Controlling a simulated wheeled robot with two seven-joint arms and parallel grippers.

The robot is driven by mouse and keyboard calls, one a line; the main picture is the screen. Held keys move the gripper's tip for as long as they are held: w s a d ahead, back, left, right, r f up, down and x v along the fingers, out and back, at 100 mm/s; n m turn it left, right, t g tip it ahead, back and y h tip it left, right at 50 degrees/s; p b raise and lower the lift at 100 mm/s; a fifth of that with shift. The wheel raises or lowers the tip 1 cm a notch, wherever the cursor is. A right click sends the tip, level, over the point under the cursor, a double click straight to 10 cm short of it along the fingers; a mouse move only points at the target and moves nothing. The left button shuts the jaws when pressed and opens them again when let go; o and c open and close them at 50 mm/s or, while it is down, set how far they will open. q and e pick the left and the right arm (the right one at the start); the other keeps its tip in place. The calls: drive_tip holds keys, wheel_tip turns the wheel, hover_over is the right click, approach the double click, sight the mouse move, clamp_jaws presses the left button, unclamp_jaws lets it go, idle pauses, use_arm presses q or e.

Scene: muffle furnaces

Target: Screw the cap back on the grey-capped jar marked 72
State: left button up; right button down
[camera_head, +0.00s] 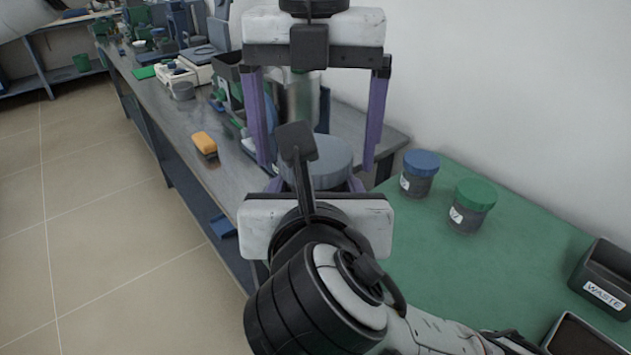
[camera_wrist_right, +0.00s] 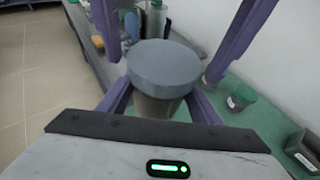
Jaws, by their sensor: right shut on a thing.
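The jar's grey cap (camera_head: 322,160) sits on top of a dark jar in front of me; in the right wrist view the cap (camera_wrist_right: 164,68) looks level, and the jar body (camera_wrist_right: 155,108) shows below it. I cannot tell whether the cap is threaded on. No 72 mark is visible. My right gripper (camera_wrist_right: 157,100) is shut on the jar body from the near side, its purple fingers on both sides. My left gripper (camera_head: 318,158) comes down from above with its purple fingers wide apart, one on each side of the cap, with gaps between them and it.
On the green mat (camera_head: 430,285) stand a blue-capped jar (camera_head: 419,174) and a green-capped jar (camera_head: 470,206). A dark WASTE bin (camera_head: 604,278) is at the right. The grey bench (camera_head: 190,125) on the left carries a yellow-orange object (camera_head: 204,144) and equipment.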

use_arm(q)
drive_tip(key=c, duration=1)
drive_tip(key=o, duration=1.1)
drive_tip(key=shift+r, duration=2.3)
wheel_tip(320, 180, up, 4)
drive_tip(key=n, duration=0.4)
drive_tip(key=shift+f+n, duration=0.25)
drive_tip(key=shift+n, duration=0.05)
